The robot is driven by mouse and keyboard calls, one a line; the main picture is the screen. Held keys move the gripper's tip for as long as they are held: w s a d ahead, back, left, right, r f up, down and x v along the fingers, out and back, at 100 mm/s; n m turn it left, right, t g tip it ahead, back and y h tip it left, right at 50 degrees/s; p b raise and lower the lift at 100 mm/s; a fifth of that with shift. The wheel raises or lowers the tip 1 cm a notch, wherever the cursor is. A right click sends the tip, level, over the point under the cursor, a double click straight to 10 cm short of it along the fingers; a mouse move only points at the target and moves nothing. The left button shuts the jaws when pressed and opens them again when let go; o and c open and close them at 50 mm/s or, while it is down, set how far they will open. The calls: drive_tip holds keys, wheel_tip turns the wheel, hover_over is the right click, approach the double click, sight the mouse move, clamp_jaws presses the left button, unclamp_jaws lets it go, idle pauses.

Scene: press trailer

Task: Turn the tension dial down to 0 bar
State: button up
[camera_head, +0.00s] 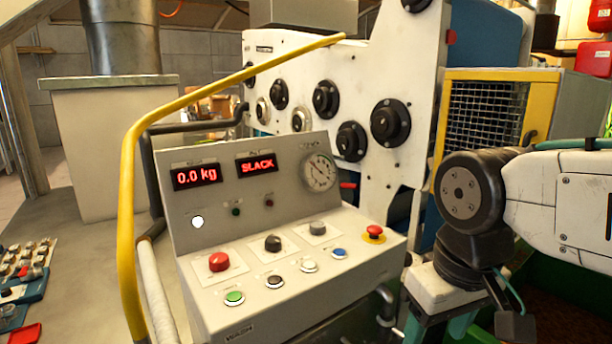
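The sloped console (290,205) carries a round white pressure gauge (319,172); its scale and needle reading are too small to read. Its red displays read "0.0 kg" (196,174) and "SLACK" (257,165). On the deck sit a red knob (219,262), a black knob (273,243) and a grey knob (317,229). Their labels are illegible, so I cannot tell which is the tension dial. My arm (545,190) is at the right, apart from these knobs. What seems to be my gripper (438,331) points down at the bottom edge; its fingertips are cut off.
A yellow rail (128,200) curves around the console's left and top. A red emergency button (375,232) and several push buttons (308,265) are near the knobs. Behind stands a white machine panel (360,85) with several black round knobs. Space above the deck is clear.

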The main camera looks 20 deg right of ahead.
wheel_tip(320, 180, up, 2)
drive_tip(key=m+g, duration=0.2)
drive_tip(key=m, duration=0.5)
hover_over(318, 224)
drive_tip(key=s, duration=0.4)
drive_tip(key=shift+s+d+r, duration=0.1)
drive_tip(key=shift+s, duration=0.1)
drive_tip(key=w, duration=0.1)
drive_tip(key=w+r+m, duration=0.1)
drive_tip(key=w, duration=0.1)
drive_tip(key=shift+w, duration=0.1)
drive_tip(key=shift+w+r+m+t, duration=0.15)
drive_tip(key=shift+w+r+m, duration=0.2)
drive_tip(key=shift+r+m, duration=0.25)
drive_tip(key=shift+w+r+m+t, duration=0.15)
drive_tip(key=shift+w+r+m, duration=0.25)
drive_tip(key=shift+r, duration=0.25)
drive_tip(key=shift+s+a+f+m, duration=0.1)
drive_tip(key=shift+a+f+m, duration=0.1)
drive_tip(key=shift+f+m, duration=0.15)
wheel_tip(318, 224, down, 7)
drive_tip(key=shift+f, duration=0.15)
